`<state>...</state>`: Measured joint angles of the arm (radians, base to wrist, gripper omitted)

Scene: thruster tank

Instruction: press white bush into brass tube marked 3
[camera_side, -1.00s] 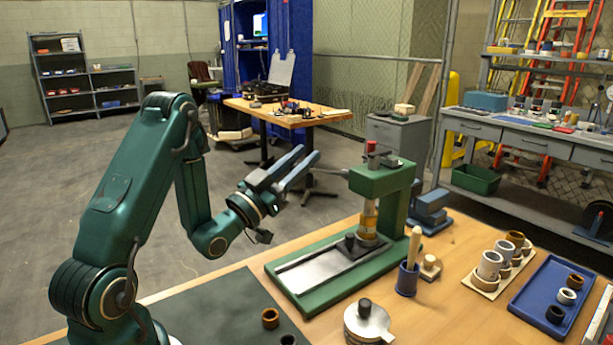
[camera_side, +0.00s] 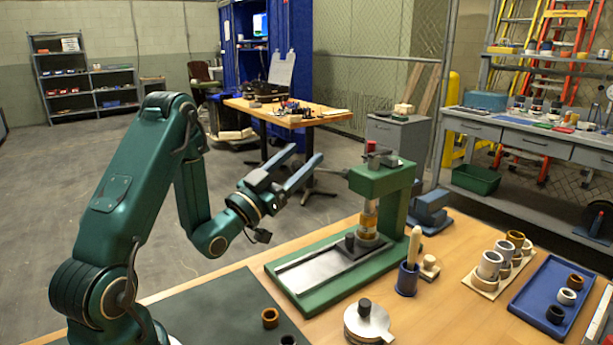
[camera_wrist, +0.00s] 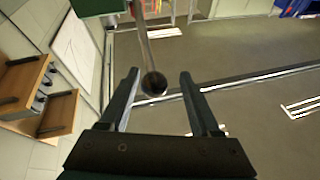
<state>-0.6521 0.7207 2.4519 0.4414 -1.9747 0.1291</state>
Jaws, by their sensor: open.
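My gripper (camera_side: 306,155) is open and empty, raised left of the green press (camera_side: 384,178). In the wrist view a pale lever with a black knob (camera_wrist: 154,84) shows between the two fingers, apparently untouched. A brass-coloured piece (camera_side: 367,228) stands under the silver ram (camera_side: 369,206) of the press; I cannot read a number on it or see inside it. A white bush (camera_side: 567,296) lies in the blue tray (camera_side: 532,298) at the right, between a brown and a black one.
A blue cup (camera_side: 407,281) with a wooden-handled tool and a round metal pot (camera_side: 367,321) stand near the press. A brown ring (camera_side: 270,317) lies on the dark mat.

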